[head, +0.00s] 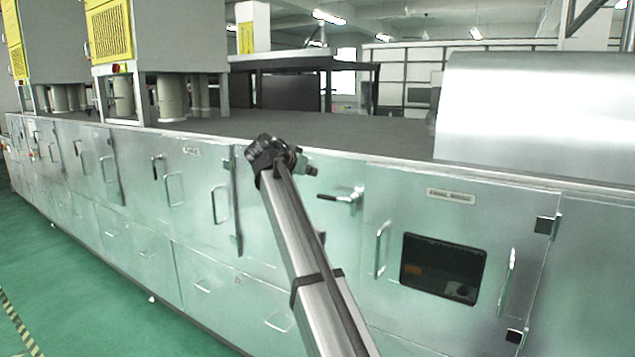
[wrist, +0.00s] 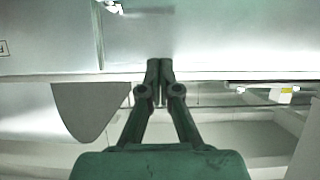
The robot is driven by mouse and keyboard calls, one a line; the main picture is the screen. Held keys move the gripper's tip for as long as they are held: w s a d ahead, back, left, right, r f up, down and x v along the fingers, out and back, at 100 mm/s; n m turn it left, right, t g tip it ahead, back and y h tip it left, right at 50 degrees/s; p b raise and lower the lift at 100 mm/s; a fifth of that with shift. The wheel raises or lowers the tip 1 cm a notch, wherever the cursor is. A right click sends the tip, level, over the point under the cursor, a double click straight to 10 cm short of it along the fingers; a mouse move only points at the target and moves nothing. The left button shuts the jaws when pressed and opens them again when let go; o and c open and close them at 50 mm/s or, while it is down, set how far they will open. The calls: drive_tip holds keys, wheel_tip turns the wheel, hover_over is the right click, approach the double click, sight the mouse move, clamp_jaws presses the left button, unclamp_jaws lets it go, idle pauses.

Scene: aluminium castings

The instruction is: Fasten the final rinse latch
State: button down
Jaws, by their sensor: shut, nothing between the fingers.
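The final rinse door (head: 400,215) is a steel panel with a label plate (head: 450,196), a dark window and two upright handles. It looks flush with the front. Beside its left edge is the latch (head: 345,196), its dark-ended lever pointing left, roughly level, away from the door. In the wrist view, which looks upside down, part of the latch (wrist: 112,6) shows at the top edge. My gripper (wrist: 158,64) is shut and empty, in front of the panel's upper edge and apart from the latch. In the head view my wrist is left of and above the latch; the fingers are unclear.
A rounded steel hood (head: 535,105) sits on the grey machine top (head: 340,135) at the right. More doors with handles (head: 174,190) run along the front to the left. Dark hinges (head: 546,225) stick out at the door's right edge. The green floor (head: 60,270) at left is clear.

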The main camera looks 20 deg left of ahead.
drive_tip(key=w+d+f+p, duration=0.1)
drive_tip(key=w+f+p, duration=0.3)
drive_tip(key=w+f, duration=0.3)
drive_tip(key=shift+w+d+f+p, duration=0.15)
drive_tip(key=shift+w+f+p, duration=0.2)
drive_tip(key=shift+f+p, duration=0.1)
drive_tip(key=shift+d, duration=0.1)
